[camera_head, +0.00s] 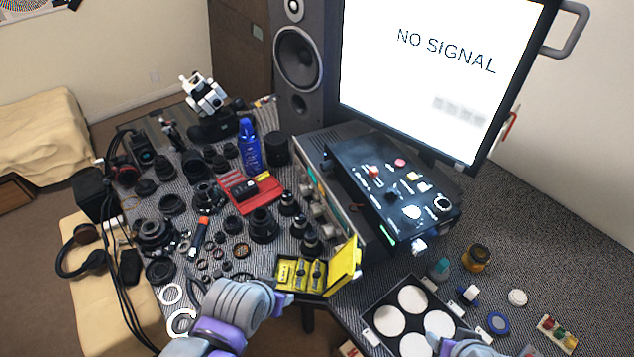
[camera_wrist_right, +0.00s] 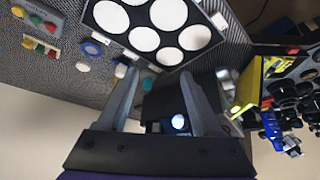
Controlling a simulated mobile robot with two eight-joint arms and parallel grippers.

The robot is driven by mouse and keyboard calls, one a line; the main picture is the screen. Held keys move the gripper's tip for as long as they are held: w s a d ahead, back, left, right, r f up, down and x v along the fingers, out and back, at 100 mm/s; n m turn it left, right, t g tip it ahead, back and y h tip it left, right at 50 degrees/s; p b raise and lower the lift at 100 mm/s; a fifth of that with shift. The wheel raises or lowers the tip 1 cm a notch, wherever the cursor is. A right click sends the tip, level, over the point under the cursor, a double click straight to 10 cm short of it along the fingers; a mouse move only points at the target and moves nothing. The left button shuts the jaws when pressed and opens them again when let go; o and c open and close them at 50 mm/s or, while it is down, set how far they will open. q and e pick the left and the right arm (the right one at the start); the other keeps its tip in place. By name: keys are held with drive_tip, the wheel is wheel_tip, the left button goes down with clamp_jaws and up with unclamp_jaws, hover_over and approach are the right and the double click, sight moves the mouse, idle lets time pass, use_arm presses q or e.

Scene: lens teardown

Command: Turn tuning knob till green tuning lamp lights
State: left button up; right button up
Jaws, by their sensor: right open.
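A black control box (camera_head: 362,179) with several knobs, buttons and a glowing white round spot (camera_head: 411,211) stands on top of a grey instrument. A small green strip (camera_head: 385,233) shows at its near left edge. I cannot tell which control is the tuning knob or which light is the tuning lamp. My right gripper (camera_head: 437,342) is low in the head view, over the tray and apart from the box. In the wrist view my right gripper (camera_wrist_right: 163,105) is open and empty, with a dark box and bright round spot (camera_wrist_right: 179,121) behind the fingers. My left gripper (camera_head: 284,298) is beside a yellow case; its jaws are unclear.
The open yellow case (camera_head: 344,266) is at the table's front edge. A black tray (camera_head: 375,309) with white discs is right of it. Lens parts crowd the left side. A blue bottle (camera_head: 249,148), a speaker (camera_head: 299,57) and a "NO SIGNAL" monitor (camera_head: 430,70) stand behind.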

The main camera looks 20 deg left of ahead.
drive_tip(key=shift+o, duration=0.8)
drive_tip(key=m+t+y+b, duration=0.8)
drive_tip(key=m+y+b, duration=0.45)
drive_tip(key=m, duration=1.65)
approach(422, 251)
drive_tip(key=shift+h, duration=0.25)
drive_tip(key=x, duration=0.9)
drive_tip(key=shift+a+b, duration=0.15)
drive_tip(key=shift+b, duration=0.15)
use_arm(q)
wheel_tip(422, 251, down, 15)
drive_tip(key=s+d, duration=0.1)
drive_tip(key=s, duration=0.1)
drive_tip(key=shift+s+d+g, duration=0.2)
drive_tip(key=shift+s+g, duration=0.15)
drive_tip(key=shift+g, duration=0.05)
